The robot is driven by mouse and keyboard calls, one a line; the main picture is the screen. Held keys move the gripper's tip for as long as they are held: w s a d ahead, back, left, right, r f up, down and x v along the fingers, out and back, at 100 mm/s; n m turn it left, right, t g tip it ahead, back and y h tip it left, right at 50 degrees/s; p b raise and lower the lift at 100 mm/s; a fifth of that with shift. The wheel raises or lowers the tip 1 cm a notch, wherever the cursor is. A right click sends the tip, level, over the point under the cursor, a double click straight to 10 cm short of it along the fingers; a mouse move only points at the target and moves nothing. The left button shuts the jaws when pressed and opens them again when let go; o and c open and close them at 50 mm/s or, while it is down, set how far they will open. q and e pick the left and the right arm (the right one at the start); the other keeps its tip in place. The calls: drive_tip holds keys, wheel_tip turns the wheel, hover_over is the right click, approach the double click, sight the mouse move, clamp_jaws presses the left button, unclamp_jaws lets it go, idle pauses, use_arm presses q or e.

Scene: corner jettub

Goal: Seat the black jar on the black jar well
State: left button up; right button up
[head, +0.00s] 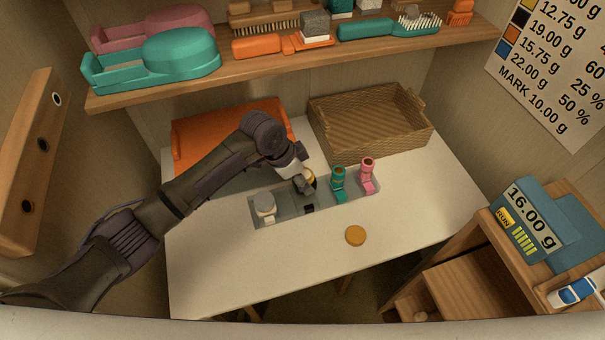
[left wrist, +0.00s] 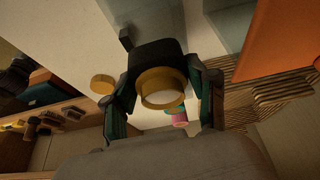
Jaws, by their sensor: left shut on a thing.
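My left gripper (head: 304,181) is shut on the black jar, above or at the grey tray (head: 288,208). In the left wrist view, the black jar (left wrist: 157,54) shows a dark body and a gold ring at the near end, between the two fingers of my left gripper (left wrist: 166,98). In the head view, the gripper hides most of the jar (head: 312,179). A small black block (head: 309,208) in the tray lies just in front of it, at the black jar well. The well itself is hidden, so I cannot tell whether the jar touches it. My right gripper is out of view.
In the tray, a pale jar (head: 264,203) stands left; teal (head: 339,177) and pink (head: 367,168) jars stand right. A gold disc (head: 355,235) lies on the white table (head: 420,205). An orange tray (head: 205,130) and wicker basket (head: 370,118) are behind, under a shelf (head: 280,65).

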sight(306, 200)
use_arm(q)
wheel_tip(306, 200, down, 3)
drive_tip(key=shift+r+b, duration=0.1)
drive_tip(key=shift+b, duration=0.4)
drive_tip(key=shift+f+b, duration=0.75)
drive_tip(key=shift+f, duration=0.9)
drive_tip(key=shift+s+a+f, duration=0.1)
drive_tip(key=shift+s+f, duration=0.2)
drive_tip(key=shift+f, duration=0.15)
drive_tip(key=shift+a+f, duration=0.1)
drive_tip(key=shift+f, duration=0.05)
drive_tip(key=shift+s, duration=0.1)
drive_tip(key=o, duration=1.4)
drive_tip(key=shift+w+f, duration=0.25)
drive_tip(key=shift+c, duration=0.2)
drive_tip(key=shift+r, duration=0.2)
